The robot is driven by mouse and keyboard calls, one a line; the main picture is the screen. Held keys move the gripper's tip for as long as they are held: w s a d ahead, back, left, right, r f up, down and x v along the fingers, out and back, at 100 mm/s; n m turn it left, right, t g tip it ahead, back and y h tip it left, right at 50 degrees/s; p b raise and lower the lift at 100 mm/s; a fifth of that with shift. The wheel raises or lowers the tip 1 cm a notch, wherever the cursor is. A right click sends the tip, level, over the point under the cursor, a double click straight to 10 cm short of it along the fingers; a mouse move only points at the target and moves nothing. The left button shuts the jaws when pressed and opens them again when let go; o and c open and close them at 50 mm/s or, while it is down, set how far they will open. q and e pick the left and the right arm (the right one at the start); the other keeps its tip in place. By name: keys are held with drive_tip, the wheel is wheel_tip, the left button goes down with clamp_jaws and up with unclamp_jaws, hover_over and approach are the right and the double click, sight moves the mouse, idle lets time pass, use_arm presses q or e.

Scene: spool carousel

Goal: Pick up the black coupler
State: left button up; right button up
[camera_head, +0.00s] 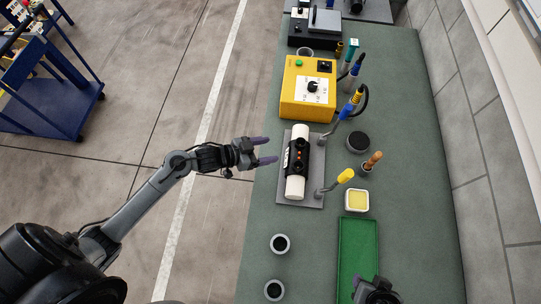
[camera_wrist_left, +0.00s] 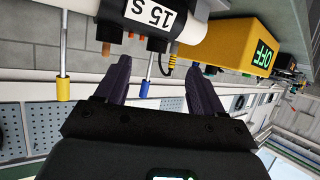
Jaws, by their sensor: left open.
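The black coupler (camera_head: 299,158) sits around the middle of a white pipe (camera_head: 295,188) on a grey plate (camera_head: 314,203) on the bench. In the left wrist view the coupler (camera_wrist_left: 112,14) is at the top edge, partly cut off, with a white "15 S" label. My left gripper (camera_head: 272,150) is open and empty, just left of the coupler and apart from it. Its two purple-grey fingers (camera_wrist_left: 158,70) spread apart in the left wrist view. My right gripper (camera_head: 375,292) is at the bottom edge over the bench; its jaws are unclear.
A yellow control box (camera_head: 308,88) stands behind the pipe; its display (camera_wrist_left: 263,55) reads OFF. Tools with yellow (camera_head: 345,176) and blue (camera_head: 347,110) ends stand right of the plate. A green tray (camera_head: 358,250) and black cups (camera_head: 280,243) are in front.

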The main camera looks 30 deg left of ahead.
sight(305, 142)
use_arm(q)
drive_tip(key=shift+w+d+r+x, duration=0.1)
drive_tip(key=shift+r+x, duration=0.2)
drive_tip(key=shift+x, duration=1.75)
drive_tip(key=shift+w+d+r+x, duration=0.15)
drive_tip(key=shift+r+x, duration=0.15)
drive_tip(key=shift+x, duration=1.75)
drive_tip(key=shift+d+r+x, duration=0.1)
drive_tip(key=shift+r+x, duration=0.25)
drive_tip(key=shift+x, duration=1.75)
use_arm(e)
drive_tip(key=shift+d, duration=0.95)
use_arm(q)
drive_tip(key=c, duration=0.7)
clamp_jaws()
